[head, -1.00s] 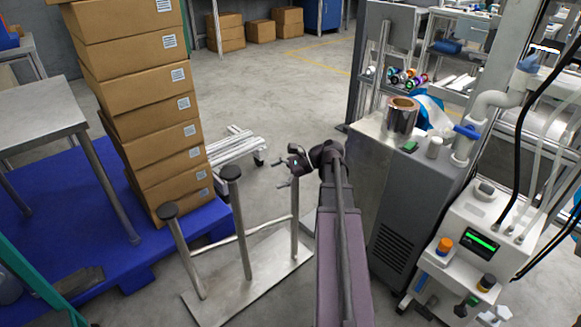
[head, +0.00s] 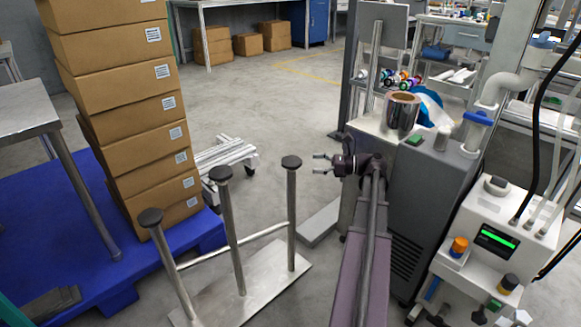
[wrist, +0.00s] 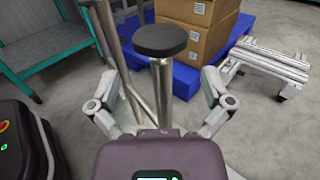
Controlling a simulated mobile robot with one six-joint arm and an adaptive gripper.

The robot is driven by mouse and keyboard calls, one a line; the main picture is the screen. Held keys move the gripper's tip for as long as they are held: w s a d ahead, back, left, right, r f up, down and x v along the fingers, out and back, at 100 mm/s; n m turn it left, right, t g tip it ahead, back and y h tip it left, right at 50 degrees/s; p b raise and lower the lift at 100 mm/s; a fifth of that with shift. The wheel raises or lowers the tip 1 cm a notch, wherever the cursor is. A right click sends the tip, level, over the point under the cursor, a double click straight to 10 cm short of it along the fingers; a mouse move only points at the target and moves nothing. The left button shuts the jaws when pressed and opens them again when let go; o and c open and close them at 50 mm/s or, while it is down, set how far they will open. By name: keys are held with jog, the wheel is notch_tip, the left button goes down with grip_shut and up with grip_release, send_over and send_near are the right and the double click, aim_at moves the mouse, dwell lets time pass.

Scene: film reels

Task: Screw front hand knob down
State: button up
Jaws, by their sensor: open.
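Three upright metal posts with round black knobs stand on a flat base plate (head: 262,290): the left knob (head: 151,217), the middle knob (head: 220,173) and the right knob (head: 291,162). I cannot tell for sure which is the front one. My gripper (head: 318,163) is open and empty, just right of the right knob, fingers pointing left at it. In the wrist view a black knob (wrist: 160,40) on its post (wrist: 161,92) stands ahead between the spread fingers (wrist: 160,82), apart from them. Other posts (wrist: 112,35) show behind at left.
Stacked cartons (head: 125,75) stand on a blue pallet (head: 70,225) at left. A grey cabinet (head: 430,190) and a white machine (head: 500,225) with knobs stand close at right. White rails (head: 222,155) lie on the floor behind the posts.

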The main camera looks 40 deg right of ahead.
aim_at(291, 160)
jog(key=shift+a, duration=0.1)
dwell(0.3)
jog(key=shift+x, duration=3.7)
jog(key=c, duration=0.8)
